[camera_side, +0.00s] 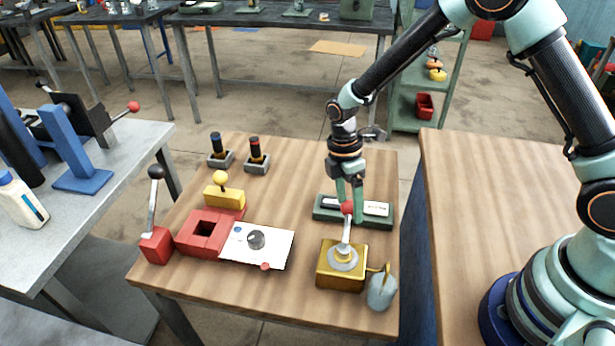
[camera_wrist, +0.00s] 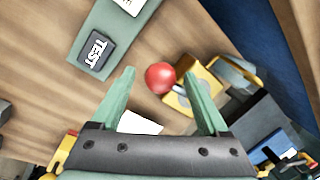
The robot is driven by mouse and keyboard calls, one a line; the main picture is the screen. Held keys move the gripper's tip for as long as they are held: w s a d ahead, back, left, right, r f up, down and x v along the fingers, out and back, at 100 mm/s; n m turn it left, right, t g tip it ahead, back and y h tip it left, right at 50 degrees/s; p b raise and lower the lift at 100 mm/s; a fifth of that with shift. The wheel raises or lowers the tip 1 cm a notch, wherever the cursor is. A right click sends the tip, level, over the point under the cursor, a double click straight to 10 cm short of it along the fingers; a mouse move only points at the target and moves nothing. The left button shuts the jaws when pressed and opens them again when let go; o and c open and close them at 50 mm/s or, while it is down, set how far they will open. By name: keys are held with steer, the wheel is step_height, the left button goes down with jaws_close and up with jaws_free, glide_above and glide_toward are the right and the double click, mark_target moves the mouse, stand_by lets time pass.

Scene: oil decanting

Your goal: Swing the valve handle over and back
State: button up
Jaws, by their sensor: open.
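The valve is a brass-yellow block (camera_side: 341,276) near the front right of the wooden table. Its grey handle (camera_side: 346,233) stands nearly upright from a round collar and ends in a red knob (camera_side: 347,207). My gripper (camera_side: 350,203) points down with its fingers at the knob's height and is open. In the wrist view the red knob (camera_wrist: 160,78) shows between the two spread fingertips of my gripper (camera_wrist: 157,74), with a gap on each side. The yellow valve block (camera_wrist: 199,90) is partly hidden behind the right finger.
A green tray (camera_side: 322,213) with labelled pieces lies just behind the valve. A grey-green cup (camera_side: 382,290) stands close on its right. To the left are a white panel (camera_side: 275,247), a red block (camera_side: 193,243) and a black-knobbed lever (camera_side: 153,205). Bare wood lies between.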

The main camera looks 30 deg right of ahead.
steer(key=shift+c, duration=0.3)
jaws_close()
steer(key=shift+w+a, duration=0.1)
steer(key=shift+w, duration=0.05)
stand_by(0.9)
